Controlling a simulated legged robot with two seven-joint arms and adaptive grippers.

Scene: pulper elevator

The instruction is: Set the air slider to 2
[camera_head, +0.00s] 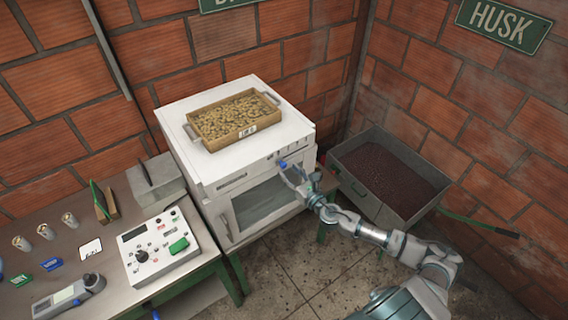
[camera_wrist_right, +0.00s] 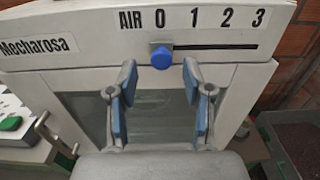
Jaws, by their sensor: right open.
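The air slider is a blue knob (camera_wrist_right: 161,57) on a dark horizontal slot (camera_wrist_right: 215,47) in the front of the white machine (camera_head: 240,135). In the right wrist view the scale above the slot reads AIR 0, 1, 2, 3. The knob stands at the slot's left end, under the 0. My right gripper (camera_wrist_right: 160,85) is open, its blue-padded fingers spread below and to either side of the knob, with nothing between them. In the head view the right gripper (camera_head: 297,172) is at the machine's upper right front. My left gripper is not in view.
A tray of beans (camera_head: 235,118) sits on the machine. A bin of dark husk (camera_head: 390,175) stands to its right. A control box (camera_head: 160,246), a grey block (camera_head: 155,180) and small cups stand on the left table. Brick walls close off the back and right.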

